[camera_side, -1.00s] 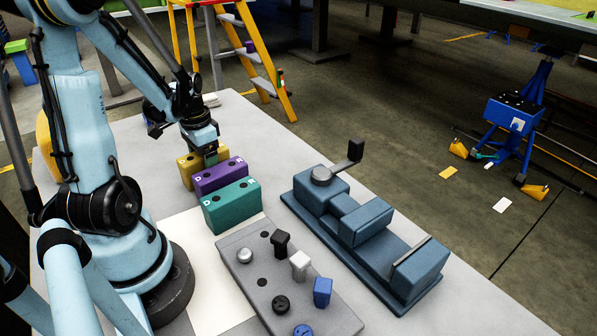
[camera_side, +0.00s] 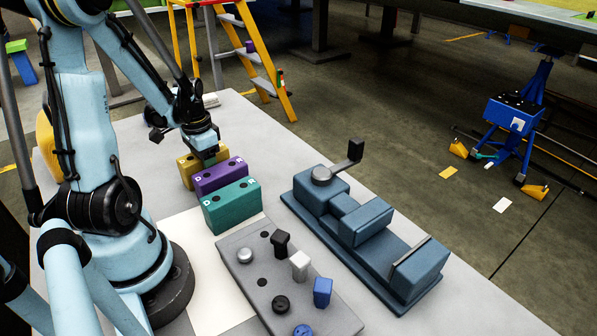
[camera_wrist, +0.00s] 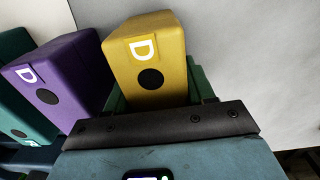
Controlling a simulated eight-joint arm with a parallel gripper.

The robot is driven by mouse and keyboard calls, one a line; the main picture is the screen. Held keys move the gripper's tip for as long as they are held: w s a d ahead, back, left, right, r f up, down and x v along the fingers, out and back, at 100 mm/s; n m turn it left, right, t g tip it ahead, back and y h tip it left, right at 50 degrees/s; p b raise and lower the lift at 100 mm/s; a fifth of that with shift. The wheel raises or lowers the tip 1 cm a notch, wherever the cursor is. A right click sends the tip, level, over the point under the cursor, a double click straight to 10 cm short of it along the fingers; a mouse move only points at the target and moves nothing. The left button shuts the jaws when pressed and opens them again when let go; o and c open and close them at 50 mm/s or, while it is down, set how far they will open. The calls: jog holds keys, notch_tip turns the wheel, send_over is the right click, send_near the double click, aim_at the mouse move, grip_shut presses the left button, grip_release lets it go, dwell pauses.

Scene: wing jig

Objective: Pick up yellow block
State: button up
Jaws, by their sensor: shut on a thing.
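The yellow block (camera_side: 187,169) stands on the table at the back of a row of three blocks in the side view. In the wrist view the yellow block (camera_wrist: 149,55) shows a white "D" and a dark round hole, and its lower end sits between the green fingers. My gripper (camera_side: 208,157) is down over the yellow block, shut on it. In the wrist view my gripper (camera_wrist: 160,100) has a finger on each side of the block. I cannot tell whether the block is clear of the table.
A purple block (camera_side: 221,178) stands close in front of the yellow one, with a teal block (camera_side: 232,206) beyond it. A blue vise (camera_side: 360,232) is at the right. A grey panel (camera_side: 245,272) with knobs lies in front.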

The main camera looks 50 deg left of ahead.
jog(key=shift+r, duration=0.1)
notch_tip(320, 180, up, 10)
jog(key=shift+r, duration=0.1)
notch_tip(320, 180, up, 7)
jog(key=w+d, duration=1.5)
jog(key=w+d+m, duration=0.1)
jog(key=w+d, duration=0.2)
jog(key=d, duration=1.1)
jog(key=s+d, duration=0.2)
jog(key=d, duration=1.2)
jog(key=shift+w+a+f, duration=0.1)
jog(key=shift+a+f, duration=0.05)
jog(key=shift+f, duration=6.25)
